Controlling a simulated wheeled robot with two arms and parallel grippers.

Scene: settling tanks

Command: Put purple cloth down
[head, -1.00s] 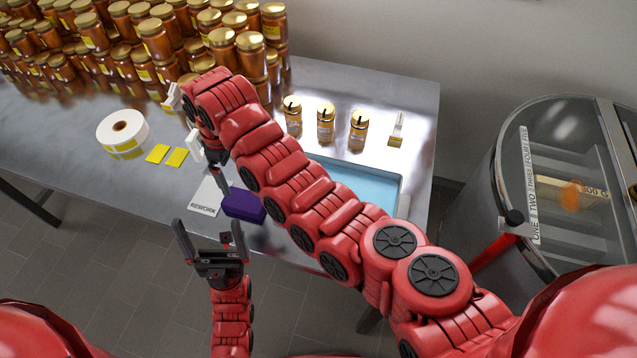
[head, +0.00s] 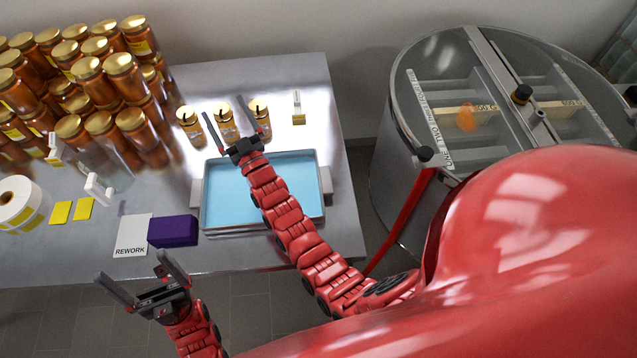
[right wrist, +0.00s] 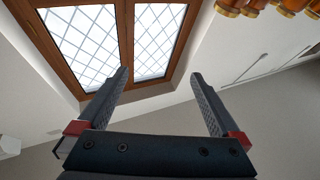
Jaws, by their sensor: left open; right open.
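The purple cloth (head: 173,231), a folded block, lies on the steel table beside the white REWORK card (head: 132,236) and left of the blue tray. Neither gripper touches it. My left gripper (head: 144,277) is open and empty, in front of the table edge, just below the cloth in the head view. My right gripper (head: 231,126) is open and empty above the far edge of the blue tray, near the small jars. In the right wrist view its open fingers (right wrist: 158,98) have nothing between them.
The blue tray (head: 212,228) sits on the steel table (head: 285,80). Small jars (head: 188,121) stand behind it. Stacked honey jars (head: 90,85), a label roll (head: 18,203) and yellow labels (head: 60,212) are at the left. A round steel tank (head: 392,185) stands at the right.

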